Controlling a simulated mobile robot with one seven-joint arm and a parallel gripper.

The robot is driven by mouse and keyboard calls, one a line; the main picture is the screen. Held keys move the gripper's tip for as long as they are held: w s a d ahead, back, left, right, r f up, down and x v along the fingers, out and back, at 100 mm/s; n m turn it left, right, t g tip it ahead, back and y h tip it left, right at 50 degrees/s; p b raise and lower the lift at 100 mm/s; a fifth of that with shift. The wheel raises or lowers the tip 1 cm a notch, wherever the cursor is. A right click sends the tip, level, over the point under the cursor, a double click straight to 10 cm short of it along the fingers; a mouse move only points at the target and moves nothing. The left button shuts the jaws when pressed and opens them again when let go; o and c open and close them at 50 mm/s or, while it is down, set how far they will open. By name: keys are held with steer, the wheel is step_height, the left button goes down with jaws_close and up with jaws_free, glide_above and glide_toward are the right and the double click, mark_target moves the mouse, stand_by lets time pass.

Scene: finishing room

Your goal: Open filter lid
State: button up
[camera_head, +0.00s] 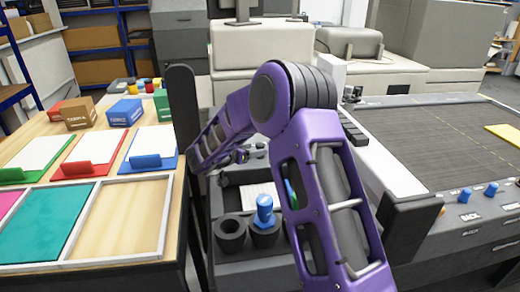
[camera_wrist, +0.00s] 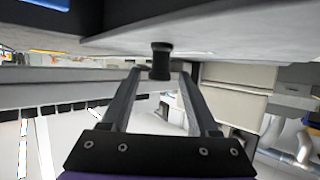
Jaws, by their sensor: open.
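In the wrist view, my gripper (camera_wrist: 160,72) is open, with its two dark fingers pointing up the picture. A short black knob (camera_wrist: 161,62) with a flared end sits between the fingertips, with a visible gap on both sides. The knob projects from a pale grey panel (camera_wrist: 230,28) that fills the top of the view. The panel may be the filter lid, but I cannot tell for certain; it looks closed. In the head view, my purple arm hides much of the middle, and I cannot make out the fingertips or the knob there.
A wooden table (camera_head: 105,225) with colored trays and small boxes stands at left. A dark carrier (camera_head: 280,270) with round holders and a blue-topped item (camera_head: 264,212) sits below my arm. A belt machine (camera_head: 425,150) with blue knobs stands at right.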

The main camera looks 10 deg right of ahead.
mark_target(260, 148)
steer(key=shift+x, duration=2.15)
steer(key=shift+c, duration=0.3)
jaws_close()
